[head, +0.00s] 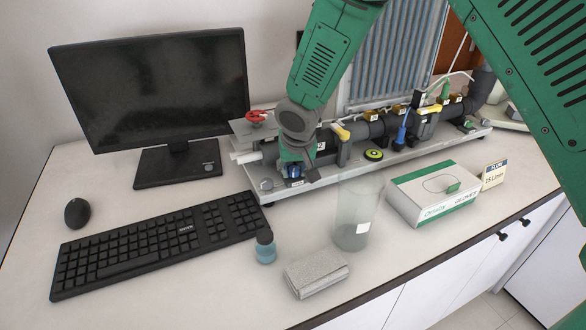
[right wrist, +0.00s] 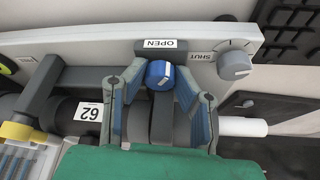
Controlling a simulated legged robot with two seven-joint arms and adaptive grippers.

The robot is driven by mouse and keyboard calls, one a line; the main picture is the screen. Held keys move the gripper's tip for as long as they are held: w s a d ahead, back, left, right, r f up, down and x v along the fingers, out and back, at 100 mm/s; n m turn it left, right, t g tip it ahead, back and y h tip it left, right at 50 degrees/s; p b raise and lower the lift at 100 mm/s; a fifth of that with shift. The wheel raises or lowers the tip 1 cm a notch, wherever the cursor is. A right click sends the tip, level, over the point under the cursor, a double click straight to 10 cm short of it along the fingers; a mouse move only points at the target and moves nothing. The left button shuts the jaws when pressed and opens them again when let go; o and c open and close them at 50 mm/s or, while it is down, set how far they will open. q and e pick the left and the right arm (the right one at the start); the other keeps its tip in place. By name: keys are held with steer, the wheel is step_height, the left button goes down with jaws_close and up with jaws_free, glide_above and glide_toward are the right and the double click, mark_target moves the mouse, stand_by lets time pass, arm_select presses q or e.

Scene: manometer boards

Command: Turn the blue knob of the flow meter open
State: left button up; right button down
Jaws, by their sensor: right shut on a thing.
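The blue knob (right wrist: 159,74) sits at the front end of the flow meter rig, below an OPEN label (right wrist: 160,44) that reads upside down in the right wrist view. My right gripper (right wrist: 162,92) has one finger on each side of the knob and is shut on it. In the head view the right gripper (head: 297,176) reaches down over the near left end of the rig (head: 400,155), and the blue knob (head: 295,171) shows only in part. A small white mark shows on the knob. My left gripper is not in view.
A grey knob (right wrist: 236,66) with a SHUT label stands beside the blue one. A red handwheel (head: 256,116) is left of my gripper.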

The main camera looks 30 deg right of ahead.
steer(key=shift+r+n+p, duration=0.2)
steer(key=shift+n+p, duration=0.2)
steer(key=shift+p, duration=0.05)
steer(key=n+y+p, duration=0.1)
steer(key=n+p, duration=0.1)
steer(key=shift+d+r+n+y+p, duration=0.1)
steer(key=shift+d+n+y+p, duration=0.05)
steer(key=shift+n+y+p, duration=0.2)
steer(key=shift+w+n+p, duration=0.1)
steer(key=shift+n+p, duration=0.35)
steer(key=shift+n, duration=0.2)
steer(key=shift+f, duration=0.2)
steer(key=c, duration=1.3)
jaws_free()
steer(key=shift+r, duration=0.15)
